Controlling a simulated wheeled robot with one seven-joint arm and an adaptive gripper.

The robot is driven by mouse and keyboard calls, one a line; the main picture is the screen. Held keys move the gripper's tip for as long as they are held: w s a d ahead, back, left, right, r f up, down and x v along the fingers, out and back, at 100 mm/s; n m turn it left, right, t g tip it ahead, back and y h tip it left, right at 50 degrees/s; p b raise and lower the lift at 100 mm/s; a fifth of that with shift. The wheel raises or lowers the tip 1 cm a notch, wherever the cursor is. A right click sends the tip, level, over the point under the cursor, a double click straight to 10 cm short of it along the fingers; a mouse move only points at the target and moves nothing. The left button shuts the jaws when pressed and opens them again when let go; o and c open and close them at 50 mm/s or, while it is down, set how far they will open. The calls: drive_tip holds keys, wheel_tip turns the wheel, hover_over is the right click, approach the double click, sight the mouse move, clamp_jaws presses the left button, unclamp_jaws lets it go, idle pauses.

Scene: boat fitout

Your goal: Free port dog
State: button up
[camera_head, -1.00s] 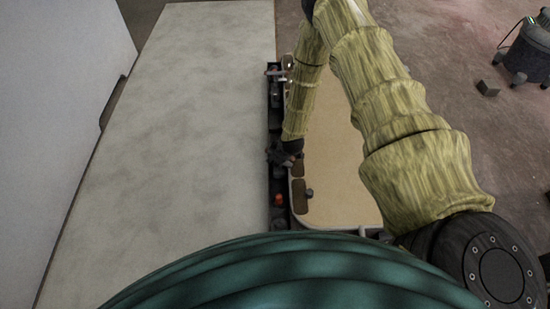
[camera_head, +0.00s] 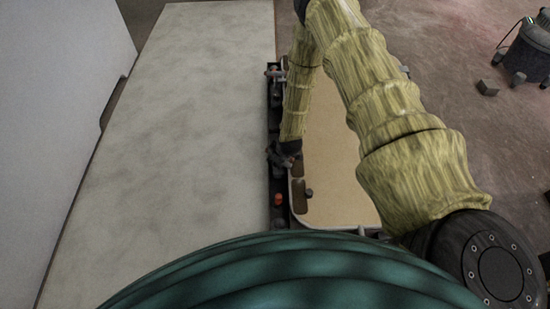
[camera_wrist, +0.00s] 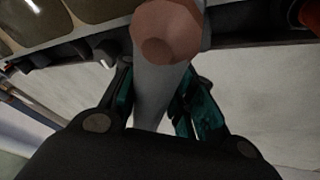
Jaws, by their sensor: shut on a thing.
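My gripper (camera_head: 277,156) is at the dark rail (camera_head: 275,104) along the edge of the pale slab in the head view. My arm partly hides this spot from above. In the wrist view the two teal-padded fingers (camera_wrist: 161,112) are shut on the port dog (camera_wrist: 158,84), a grey tapered lever. Its blunt copper-brown faceted end (camera_wrist: 167,32) points away from my palm, beyond the fingertips. Where the lever joins its mount is not clear.
An orange knob (camera_head: 278,199) stands on the rail nearer me. A tan panel with rounded corners (camera_head: 335,150) lies right of the rail. The pale slab (camera_head: 190,120) at left is bare. A dark machine (camera_head: 528,50) stands on the floor at far right.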

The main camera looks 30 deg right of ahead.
drive_tip(key=shift+s+a+f+m, duration=0.1)
drive_tip(key=shift+s+f+m, duration=0.1)
drive_tip(key=shift+s+m, duration=0.15)
idle(0.6)
drive_tip(key=o, duration=0.9)
drive_tip(key=shift+w+r, duration=0.15)
drive_tip(key=shift+r, duration=0.05)
drive_tip(key=v, duration=1.1)
drive_tip(key=shift+s+r, duration=0.25)
drive_tip(key=shift+r, duration=0.05)
